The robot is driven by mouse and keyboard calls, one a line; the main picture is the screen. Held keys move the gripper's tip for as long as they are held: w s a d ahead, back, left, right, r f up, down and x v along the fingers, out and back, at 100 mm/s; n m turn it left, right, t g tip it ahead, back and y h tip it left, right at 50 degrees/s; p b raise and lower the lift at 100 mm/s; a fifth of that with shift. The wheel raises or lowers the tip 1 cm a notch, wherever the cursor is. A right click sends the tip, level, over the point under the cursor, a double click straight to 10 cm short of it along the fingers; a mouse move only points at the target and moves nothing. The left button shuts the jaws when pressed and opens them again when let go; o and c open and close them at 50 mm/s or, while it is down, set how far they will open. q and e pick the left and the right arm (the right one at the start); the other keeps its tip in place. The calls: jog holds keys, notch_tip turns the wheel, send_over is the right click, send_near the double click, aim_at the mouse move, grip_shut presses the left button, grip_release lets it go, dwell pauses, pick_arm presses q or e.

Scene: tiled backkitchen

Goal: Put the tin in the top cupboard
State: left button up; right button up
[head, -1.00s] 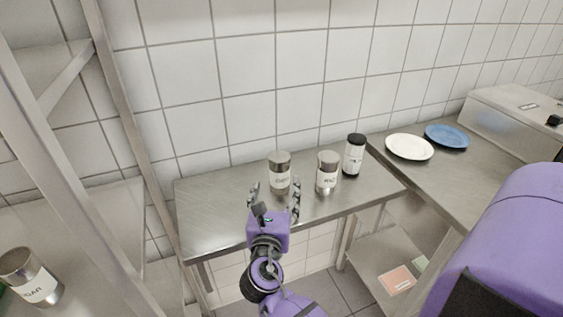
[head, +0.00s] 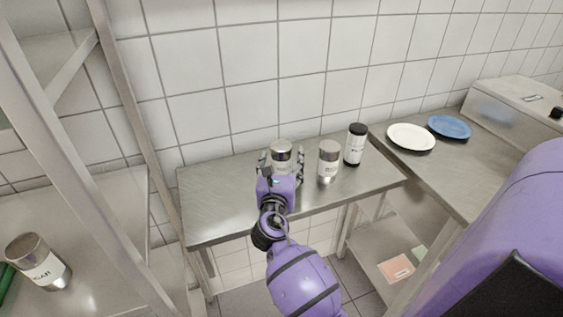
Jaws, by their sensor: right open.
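Two similar silver tins with white labels stand upright on the steel table (head: 215,205). The left tin (head: 281,150) is between the fingers of my right gripper (head: 281,166), which is open around it; the gripper's purple body hides its lower part. I cannot tell whether a finger touches it. The other tin (head: 328,161) stands just right of the gripper. A third labelled tin (head: 38,262) stands on the shelf at the lower left. I cannot tell which tin the task means. No cupboard can be made out. My left gripper is not in view.
A black-lidded container (head: 355,145) stands right of the tins. A white plate (head: 410,137) and a blue plate (head: 449,127) lie on the right counter. A metal rack post (head: 125,120) rises at left. The table's left part is clear.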

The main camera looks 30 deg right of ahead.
jog(key=c, duration=1.4)
jog(key=shift+c, duration=0.9)
jog(key=shift+r, duration=0.1)
